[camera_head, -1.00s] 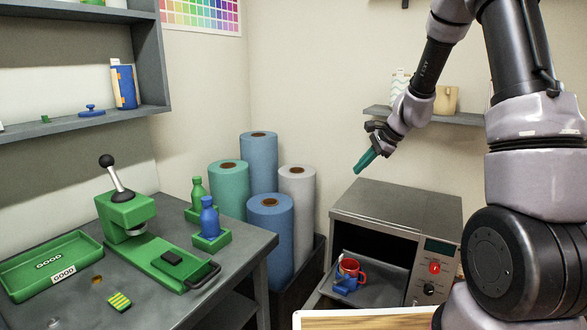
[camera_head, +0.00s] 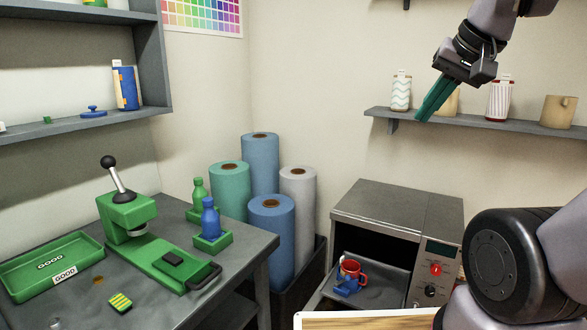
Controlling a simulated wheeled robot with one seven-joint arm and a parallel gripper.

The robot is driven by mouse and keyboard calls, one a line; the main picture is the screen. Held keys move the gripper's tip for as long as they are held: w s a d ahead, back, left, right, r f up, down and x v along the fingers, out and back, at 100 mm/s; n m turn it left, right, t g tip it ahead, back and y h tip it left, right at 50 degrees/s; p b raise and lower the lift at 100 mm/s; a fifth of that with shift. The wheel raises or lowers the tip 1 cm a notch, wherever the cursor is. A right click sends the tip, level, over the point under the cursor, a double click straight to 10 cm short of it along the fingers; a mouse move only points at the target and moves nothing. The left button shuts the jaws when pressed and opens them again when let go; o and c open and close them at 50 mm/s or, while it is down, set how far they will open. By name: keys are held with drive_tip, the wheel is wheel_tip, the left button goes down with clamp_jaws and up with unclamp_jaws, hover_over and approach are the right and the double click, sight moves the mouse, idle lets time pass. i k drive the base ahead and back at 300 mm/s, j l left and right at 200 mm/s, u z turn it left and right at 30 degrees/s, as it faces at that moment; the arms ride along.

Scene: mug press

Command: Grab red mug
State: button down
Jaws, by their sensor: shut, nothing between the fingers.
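The red mug (camera_head: 356,269) stands on the lowered door (camera_head: 383,290) of the grey oven (camera_head: 392,212). A blue thing (camera_head: 346,287) sits against the mug's lower front and hides part of it. The mug's handle looks to be on its right side. My gripper (camera_head: 428,108) is high above the oven, in front of the wall shelf, with its teal fingers pointing down and left. The fingers are shut together and empty, well apart from the mug.
The wall shelf (camera_head: 470,122) holds several mugs and cups near my gripper. The left table (camera_head: 150,270) carries a green press (camera_head: 128,215), a green tray (camera_head: 48,262) and bottles. Several fabric rolls (camera_head: 270,240) stand left of the oven.

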sight(353, 267)
drive_tip(key=l+u, duration=0.3)
drive_tip(key=u, duration=0.15)
drive_tip(key=l+u, duration=0.25)
drive_tip(key=u, duration=0.25)
drive_tip(key=k+l+u, duration=0.1)
drive_tip(key=l, duration=0.3)
drive_tip(key=k+l, duration=0.1)
drive_tip(key=l, duration=0.35)
drive_tip(key=l+u, duration=0.15)
drive_tip(key=l, duration=0.25)
drive_tip(key=k+l, duration=0.2)
drive_tip(key=l, duration=0.2)
drive_tip(key=u, duration=0.05)
